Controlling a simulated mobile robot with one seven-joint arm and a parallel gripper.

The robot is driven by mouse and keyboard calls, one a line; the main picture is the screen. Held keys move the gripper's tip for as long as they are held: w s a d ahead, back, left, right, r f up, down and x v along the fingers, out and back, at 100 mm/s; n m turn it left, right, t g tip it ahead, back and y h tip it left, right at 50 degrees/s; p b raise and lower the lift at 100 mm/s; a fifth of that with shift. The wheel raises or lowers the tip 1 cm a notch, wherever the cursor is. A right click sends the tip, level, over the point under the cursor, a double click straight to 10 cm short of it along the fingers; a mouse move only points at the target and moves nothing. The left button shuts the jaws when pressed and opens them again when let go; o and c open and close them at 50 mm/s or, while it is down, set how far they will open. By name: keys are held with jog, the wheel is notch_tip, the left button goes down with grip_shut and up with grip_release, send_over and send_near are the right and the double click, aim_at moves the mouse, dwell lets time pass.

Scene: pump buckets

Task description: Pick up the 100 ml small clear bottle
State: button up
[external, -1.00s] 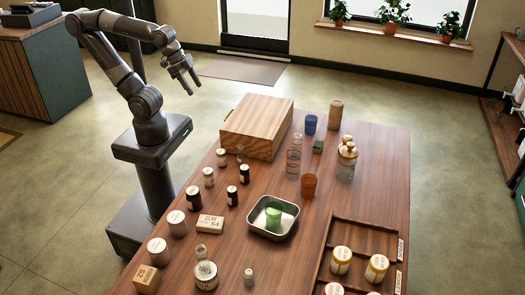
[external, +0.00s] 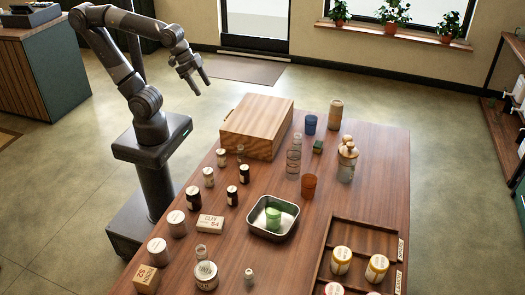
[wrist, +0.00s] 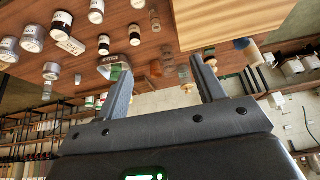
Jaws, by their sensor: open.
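A small clear bottle (external: 240,151) stands at the front left face of the wooden box; its label is too small to read. Another small clear container (external: 201,252) stands near the front of the table, and I cannot tell by its label which of them is 100 ml. The one by the box seems to show in the wrist view (wrist: 155,23), near the box's edge. My gripper (external: 202,88) is open and empty, high in the air behind and left of the table, apart from everything. In the wrist view its two fingers (wrist: 160,66) stand wide apart.
The wooden box (external: 257,128) fills the table's far left. Several dark and white jars line the left side. A metal tray (external: 250,228) holds a green item (external: 273,217). Clear cylinders (external: 293,160) and an orange cup (external: 308,186) stand right of the box. A divided wooden tray (external: 362,238) is at right.

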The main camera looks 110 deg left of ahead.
jog(key=w+a+f, duration=0.1)
jog(key=w+a, duration=0.1)
jog(key=w, duration=0.9)
jog(key=m+g, duration=0.1)
send_near(299, 144)
jog(key=s+a, duration=0.1)
jog(key=a, duration=0.1)
jog(key=x, duration=1.1)
jog(key=shift+w+d+f, duration=0.1)
jog(key=shift+d+f, duration=0.1)
jog(key=shift+f, duration=0.05)
jog(key=c, duration=1.1)
